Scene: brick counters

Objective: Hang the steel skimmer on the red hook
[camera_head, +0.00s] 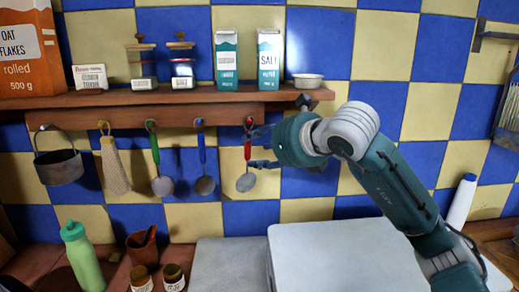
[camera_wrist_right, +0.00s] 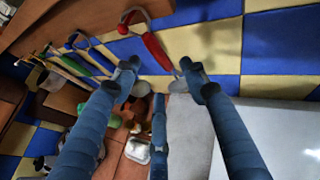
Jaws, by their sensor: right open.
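A utensil with a red handle (camera_head: 248,151) and a round steel head (camera_head: 246,182), which I take for the steel skimmer, hangs upright at the rightmost hook (camera_head: 249,122) under the shelf. In the right wrist view the red handle (camera_wrist_right: 156,52) shows ahead, between and beyond the spread fingertips (camera_wrist_right: 161,70); contact cannot be seen. My left gripper is not in view.
A pot (camera_head: 59,168), a cloth mitt (camera_head: 114,168), a green-handled utensil (camera_head: 155,150) and a blue-handled utensil (camera_head: 202,150) hang to the left. The shelf (camera_head: 200,98) holds cartons and jars above. A pale board (camera_head: 340,262) lies on the counter; a green bottle (camera_head: 82,262) stands left.

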